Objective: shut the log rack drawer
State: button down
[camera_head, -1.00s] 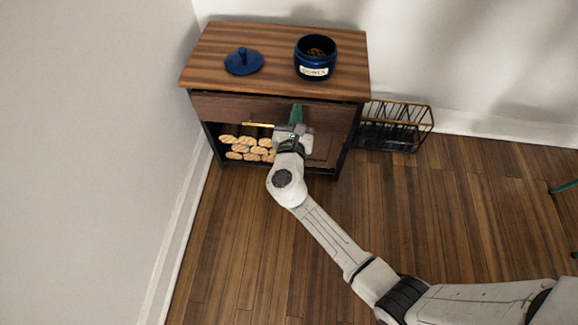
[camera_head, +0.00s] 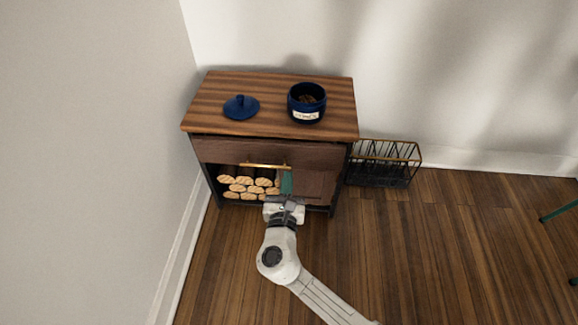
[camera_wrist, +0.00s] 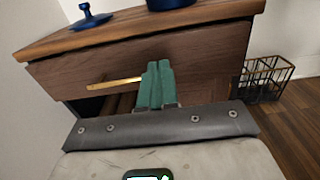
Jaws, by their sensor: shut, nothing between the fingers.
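The log rack (camera_head: 200,183) is a small wooden cabinet with a striped top. Its brown drawer front (camera_head: 225,151) sits just under the top with a thin dark gap above it, and looks near flush. The drawer has a brass bar handle (camera_head: 262,166). My gripper (camera_head: 286,174) is shut and empty, its green fingers just below the drawer front, by the handle's right end. In the wrist view the fingertips (camera_wrist: 157,68) overlap the drawer front (camera_wrist: 210,55), right of the handle (camera_wrist: 114,83). I cannot tell whether they touch it.
A blue lid (camera_head: 241,107) and an open blue jar (camera_head: 306,104) stand on the top. Stacked logs (camera_head: 245,187) fill the lower left opening. A black wire rack (camera_head: 385,163) stands to the right. Wall is close at left; floor is clear in front.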

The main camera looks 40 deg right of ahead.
aim_at(282, 154)
jog(key=p+v, duration=0.1)
jog(key=v, duration=0.3)
jog(key=c, duration=1.8)
grip_release()
jog(key=shift+s+a, duration=0.2)
jog(key=shift+o, duration=0.6)
jog(key=shift+a, duration=0.1)
jog(key=o, duration=0.3)
jog(key=shift+w+f+m+y, duration=0.25)
jog(key=shift+m+y, duration=0.25)
jog(key=shift+m, duration=0.5)
jog(key=shift+o, duration=1.1)
jog(key=m, duration=0.1)
jog(key=m+y, duration=0.1)
jog(key=w+f+m, duration=0.1)
jog(key=shift+d+m+t+y, duration=0.2)
jog(key=shift+m+t+y, duration=0.1)
jog(key=shift+t, duration=0.1)
jog(key=w+d+f+m+y+b, duration=0.1)
jog(key=w+m+y, duration=0.1)
jog(key=w+m, duration=0.2)
jog(key=w+d+f+m+t+y+b, duration=0.1)
jog(key=w+d+f+m+y+b, duration=0.1)
jog(key=w+m, duration=0.2)
jog(key=w, duration=0.3)
jog(key=shift+d+m, duration=0.15)
jog(key=shift+m, duration=0.25)
jog(key=shift+w, duration=0.1)
jog(key=shift+c, duration=0.3)
